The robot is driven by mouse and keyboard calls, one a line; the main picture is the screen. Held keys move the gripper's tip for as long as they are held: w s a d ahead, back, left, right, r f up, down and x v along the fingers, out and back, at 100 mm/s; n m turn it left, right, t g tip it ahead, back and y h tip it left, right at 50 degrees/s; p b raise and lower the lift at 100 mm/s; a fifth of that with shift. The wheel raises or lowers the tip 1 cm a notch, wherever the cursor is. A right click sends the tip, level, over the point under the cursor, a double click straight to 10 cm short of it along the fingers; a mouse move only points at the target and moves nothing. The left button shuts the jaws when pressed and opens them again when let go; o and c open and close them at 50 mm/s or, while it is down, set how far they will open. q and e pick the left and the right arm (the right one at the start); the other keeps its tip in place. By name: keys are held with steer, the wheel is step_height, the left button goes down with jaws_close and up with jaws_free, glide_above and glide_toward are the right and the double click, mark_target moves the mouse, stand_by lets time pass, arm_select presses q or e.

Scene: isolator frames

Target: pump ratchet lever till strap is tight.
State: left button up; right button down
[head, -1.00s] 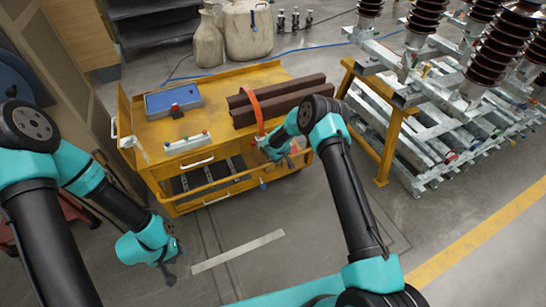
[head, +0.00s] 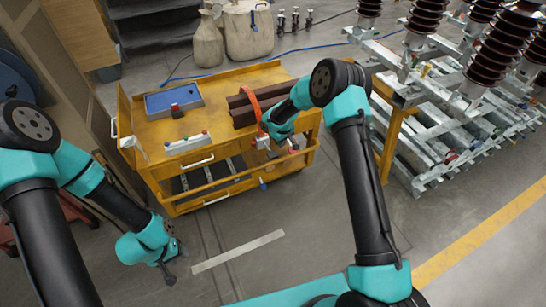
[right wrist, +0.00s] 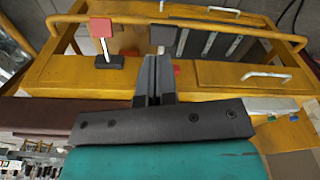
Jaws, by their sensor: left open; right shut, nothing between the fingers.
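An orange strap (head: 253,101) loops over the brown beams (head: 240,106) on the yellow cart and runs down towards its front edge. A red-tipped upright piece on a black base (right wrist: 102,30), which looks like a lever, shows in the right wrist view, left of my right gripper (right wrist: 160,56) and apart from it. That gripper is shut and empty, by the cart's front edge; it also shows in the head view (head: 268,143), where the ratchet is too small and covered to make out. My left gripper (head: 174,258) is open and empty over the floor, left of the cart's front.
A steel rack with brown insulators (head: 490,48) stands to the right. The floor before the cart is open.

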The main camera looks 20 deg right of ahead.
steer(key=r, duration=0.3)
steer(key=shift+s+r, duration=0.2)
steer(key=shift+r, duration=0.1)
steer(key=shift+f, duration=0.1)
stand_by(0.6)
glide_toward(274, 156)
steer(key=shift+a+f, duration=0.1)
steer(key=shift+f, duration=0.2)
steer(key=shift+f, duration=0.1)
stand_by(0.3)
steer(key=shift+w+a+f, duration=0.1)
steer(key=shift+w+f, duration=0.05)
steer(key=shift+f, duration=1.55)
steer(key=shift+w+a+f, duration=0.1)
steer(key=shift+w+f, duration=0.05)
steer(key=shift+f, duration=1.5)
